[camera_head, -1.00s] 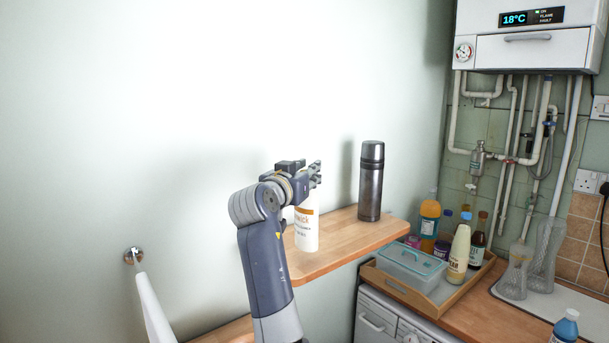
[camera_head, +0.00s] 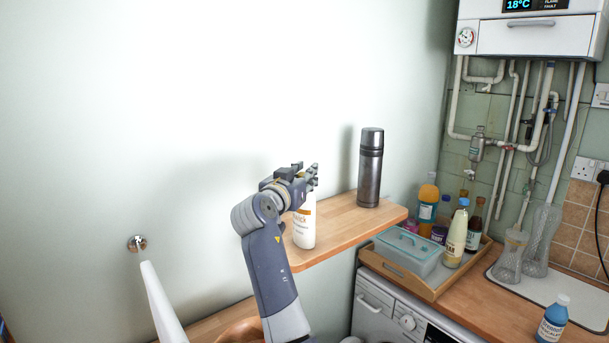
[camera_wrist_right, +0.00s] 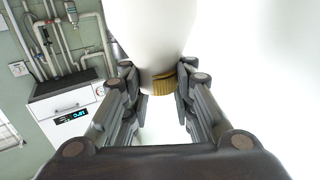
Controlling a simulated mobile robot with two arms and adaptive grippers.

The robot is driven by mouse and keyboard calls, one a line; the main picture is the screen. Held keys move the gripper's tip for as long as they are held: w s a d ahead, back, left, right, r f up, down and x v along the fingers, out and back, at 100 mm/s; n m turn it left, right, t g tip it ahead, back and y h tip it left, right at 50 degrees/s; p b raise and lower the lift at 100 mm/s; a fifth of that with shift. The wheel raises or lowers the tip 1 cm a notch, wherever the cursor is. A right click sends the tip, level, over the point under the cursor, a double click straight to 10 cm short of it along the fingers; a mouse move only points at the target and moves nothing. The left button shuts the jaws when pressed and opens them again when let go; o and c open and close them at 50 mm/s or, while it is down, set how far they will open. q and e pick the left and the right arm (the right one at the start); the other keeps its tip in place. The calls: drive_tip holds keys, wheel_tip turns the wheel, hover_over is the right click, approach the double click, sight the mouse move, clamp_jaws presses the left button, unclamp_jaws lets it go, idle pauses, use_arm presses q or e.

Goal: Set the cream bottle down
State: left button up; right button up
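The bottle I hold is white with orange lettering (camera_head: 304,228); it is upright over the front part of the wooden shelf (camera_head: 340,236). I take it as the cream bottle. My right gripper (camera_head: 310,178) is shut around its top. In the right wrist view the fingers (camera_wrist_right: 160,84) sit on both sides of its gold-brown cap (camera_wrist_right: 164,82), with the white body (camera_wrist_right: 150,30) beyond. Its base is at or just above the shelf; I cannot tell whether it touches. My left gripper is not in view.
A steel flask (camera_head: 370,170) stands farther back on the shelf. Below right, a wooden tray (camera_head: 432,292) holds a blue-lidded box (camera_head: 408,252) and several bottles, one pale cream-coloured (camera_head: 456,236). Bare shelf lies between flask and held bottle. A wall is behind.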

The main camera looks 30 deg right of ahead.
drive_tip(key=o, duration=0.4)
drive_tip(key=shift+o, duration=0.2)
drive_tip(key=shift+r+p, duration=0.2)
drive_tip(key=shift+p, duration=0.1)
drive_tip(key=b+v, duration=0.5)
drive_tip(key=v, duration=0.7)
drive_tip(key=shift+b, duration=0.35)
